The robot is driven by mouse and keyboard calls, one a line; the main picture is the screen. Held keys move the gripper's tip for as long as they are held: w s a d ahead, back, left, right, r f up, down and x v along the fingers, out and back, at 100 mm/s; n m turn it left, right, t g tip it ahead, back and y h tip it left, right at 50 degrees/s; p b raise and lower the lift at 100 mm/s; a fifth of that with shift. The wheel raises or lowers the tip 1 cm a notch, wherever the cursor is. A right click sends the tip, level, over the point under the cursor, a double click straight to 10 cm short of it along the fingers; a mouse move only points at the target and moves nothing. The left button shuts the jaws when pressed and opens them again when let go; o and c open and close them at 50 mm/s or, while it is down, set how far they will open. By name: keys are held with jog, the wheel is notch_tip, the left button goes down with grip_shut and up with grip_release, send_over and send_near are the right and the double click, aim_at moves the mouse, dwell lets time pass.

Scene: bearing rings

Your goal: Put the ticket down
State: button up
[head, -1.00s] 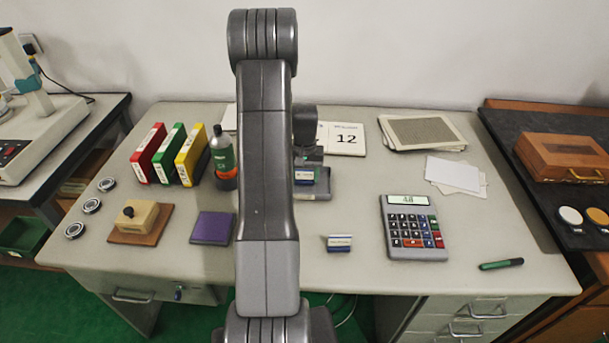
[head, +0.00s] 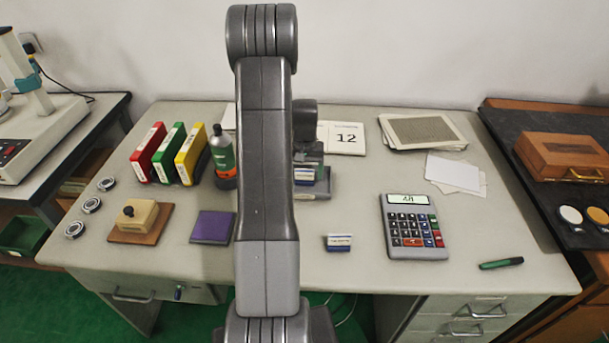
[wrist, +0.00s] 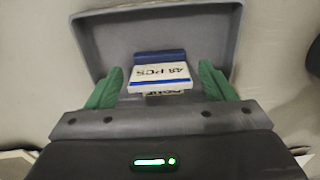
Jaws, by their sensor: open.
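The ticket (wrist: 160,75) is a small white and blue piece with printed lettering, upside down in the wrist view. It is in the shallow grey tray (wrist: 160,22). My gripper (wrist: 160,88) is open, its green fingers on either side of the ticket with a small gap at each side. In the head view the ticket (head: 305,176) and the tray (head: 322,187) show just right of my arm, which hides part of them. The ticket's lower edge is hidden, so I cannot tell exactly how it rests.
A similar blue and white piece (head: 338,242) lies nearer the desk's front, left of the calculator (head: 413,226). A bottle (head: 222,155), a purple pad (head: 212,227) and a calendar (head: 346,138) stand around. The desk's right front is mostly clear, with a green marker (head: 501,263).

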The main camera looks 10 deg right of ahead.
notch_tip(320, 180, up, 11)
jog(key=shift+f, duration=0.2)
jog(key=shift+f, duration=0.1)
notch_tip(320, 180, down, 13)
jog(key=shift+r, duration=2.45)
jog(key=shift+f, duration=0.1)
